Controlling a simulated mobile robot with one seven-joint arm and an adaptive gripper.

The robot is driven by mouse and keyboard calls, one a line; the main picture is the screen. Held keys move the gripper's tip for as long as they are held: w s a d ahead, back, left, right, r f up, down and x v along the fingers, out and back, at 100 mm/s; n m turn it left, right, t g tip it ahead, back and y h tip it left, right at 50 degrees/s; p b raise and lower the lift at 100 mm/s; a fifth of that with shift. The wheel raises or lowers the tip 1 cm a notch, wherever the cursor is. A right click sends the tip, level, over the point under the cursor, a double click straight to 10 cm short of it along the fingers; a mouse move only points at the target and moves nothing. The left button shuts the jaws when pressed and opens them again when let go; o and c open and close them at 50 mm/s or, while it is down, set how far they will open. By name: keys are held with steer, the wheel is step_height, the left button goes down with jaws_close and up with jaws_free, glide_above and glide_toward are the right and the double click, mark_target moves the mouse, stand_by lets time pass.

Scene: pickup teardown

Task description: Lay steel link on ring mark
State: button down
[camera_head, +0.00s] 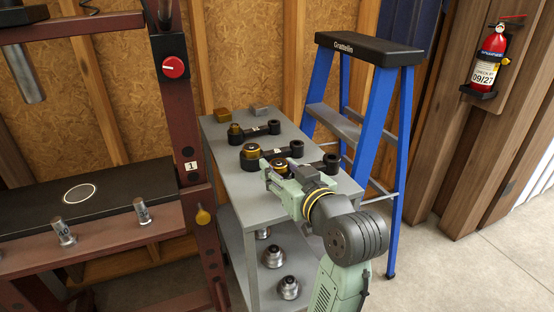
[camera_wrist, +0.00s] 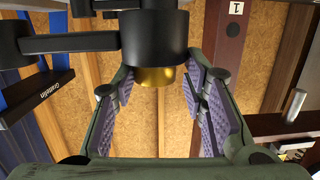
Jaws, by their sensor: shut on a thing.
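A dark steel link (camera_head: 312,165) with a round boss at each end is at my gripper, over the front part of the grey cart. My gripper (camera_head: 273,174) is shut on its near end, where a brass bushing shows. In the wrist view the link (camera_wrist: 75,42) runs left from a black boss, and its brass bushing (camera_wrist: 153,78) lies between the purple finger pads of my gripper (camera_wrist: 160,80). Whether the link touches the cart top is not clear. The white ring mark (camera_head: 80,193) lies on the black press bed at left, bare.
Two similar links, one in the middle (camera_head: 272,155) and one at the back (camera_head: 255,131), lie on the cart (camera_head: 247,205). A red press upright (camera_head: 182,110) stands between cart and ring mark. Two steel pins (camera_head: 63,231) stand along the bed's front. A blue ladder (camera_head: 398,150) is behind.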

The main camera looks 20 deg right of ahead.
steer(key=w, duration=0.2)
steer(key=w+d+p, duration=0.1)
steer(key=w, duration=0.3)
steer(key=shift+d, duration=0.25)
steer(key=shift+w+d+f, duration=0.15)
steer(key=shift+w+f, duration=0.1)
steer(key=shift+w, duration=0.2)
steer(key=shift+f+p, duration=0.6)
steer(key=shift+f, duration=1.1)
steer(key=shift+f, duration=0.15)
steer(key=c, duration=1)
jaws_free()
steer(key=shift+f, duration=0.1)
